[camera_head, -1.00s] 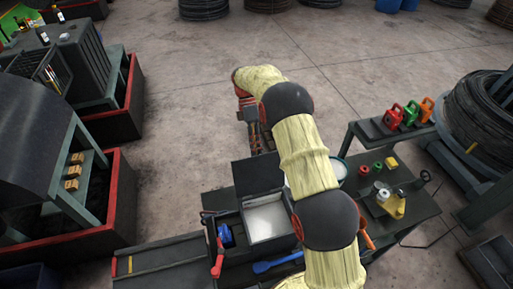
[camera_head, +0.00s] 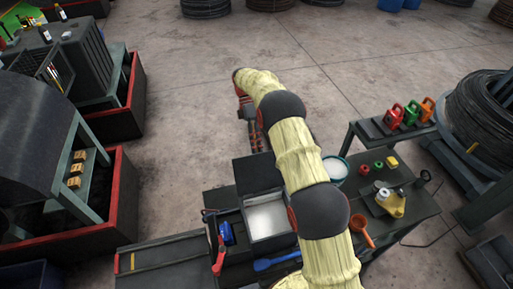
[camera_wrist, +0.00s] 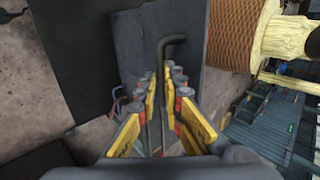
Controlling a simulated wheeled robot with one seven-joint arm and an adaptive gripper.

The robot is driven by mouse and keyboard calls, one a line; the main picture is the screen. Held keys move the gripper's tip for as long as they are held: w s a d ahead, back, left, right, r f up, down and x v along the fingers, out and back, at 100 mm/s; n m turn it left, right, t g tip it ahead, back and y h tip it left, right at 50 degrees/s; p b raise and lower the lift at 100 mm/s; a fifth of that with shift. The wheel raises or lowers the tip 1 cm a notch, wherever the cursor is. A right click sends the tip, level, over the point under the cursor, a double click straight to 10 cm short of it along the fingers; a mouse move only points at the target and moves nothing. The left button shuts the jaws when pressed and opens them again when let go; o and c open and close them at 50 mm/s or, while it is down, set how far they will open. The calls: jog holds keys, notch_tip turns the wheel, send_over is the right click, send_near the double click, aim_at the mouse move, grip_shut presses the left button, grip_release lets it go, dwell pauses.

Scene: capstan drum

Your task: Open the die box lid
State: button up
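A dark box (camera_head: 268,217) with a pale interior stands on the workbench in the head view, and I take it for the die box. Its dark lid (camera_head: 256,172) stands raised at the back, so the inside shows. My gripper's fingers are hidden or too small to make out in the head view, where my wrist hangs down just behind the lid. In the wrist view my gripper (camera_wrist: 164,78) has its yellow fingers apart, with a narrow gap. A dark bent rod (camera_wrist: 164,50) shows in line with that gap; I cannot tell whether the fingers touch it.
A blue object (camera_head: 226,233) and a red handle (camera_head: 219,256) lie left of the box. A blue scoop (camera_head: 275,261) lies in front. An orange ladle (camera_head: 362,228), a bowl (camera_head: 335,169) and a yellow can (camera_head: 391,204) are to the right.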

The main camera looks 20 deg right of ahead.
jog(key=shift+o, duration=1.1)
jog(key=f, duration=0.3)
jog(key=shift+s+g, duration=0.3)
jog(key=shift+s, duration=0.1)
jog(key=shift+o, duration=1.2)
jog(key=shift+s+r, duration=0.15)
jog(key=shift+s, duration=0.05)
jog(key=shift+o, duration=0.4)
jog(key=shift+w+r, duration=0.1)
jog(key=shift+w, duration=0.05)
jog(key=shift+w+r, duration=0.1)
jog(key=shift+r, duration=0.1)
notch_tip(320, 180, up, 10)
jog(key=shift+r, duration=0.1)
